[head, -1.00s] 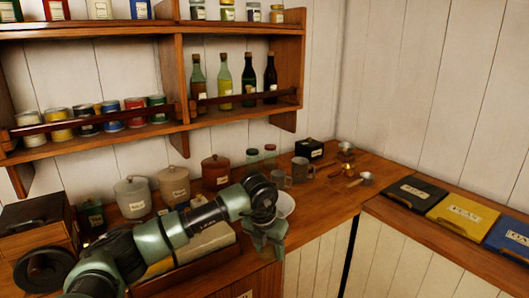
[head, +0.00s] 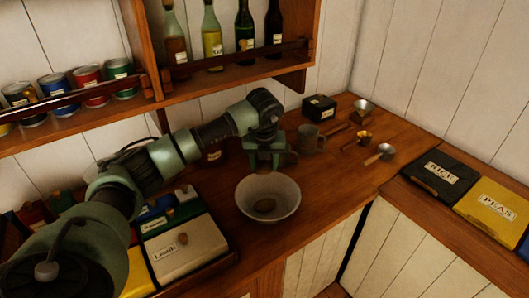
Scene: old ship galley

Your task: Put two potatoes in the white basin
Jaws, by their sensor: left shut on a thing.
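The white basin (head: 287,209) stands on the wooden counter in the middle of the head view. My left gripper (head: 264,163) points down just beyond the basin's far rim in the picture. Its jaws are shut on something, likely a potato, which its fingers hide. I cannot tell its exact height over the counter. My right gripper is not in view.
A grey mug (head: 309,140) stands close right of my left gripper. A black box (head: 319,108) and small metal scoops (head: 381,153) are farther right. A Lentils box (head: 185,250) lies left of the basin. A bottle shelf (head: 235,76) overhangs behind.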

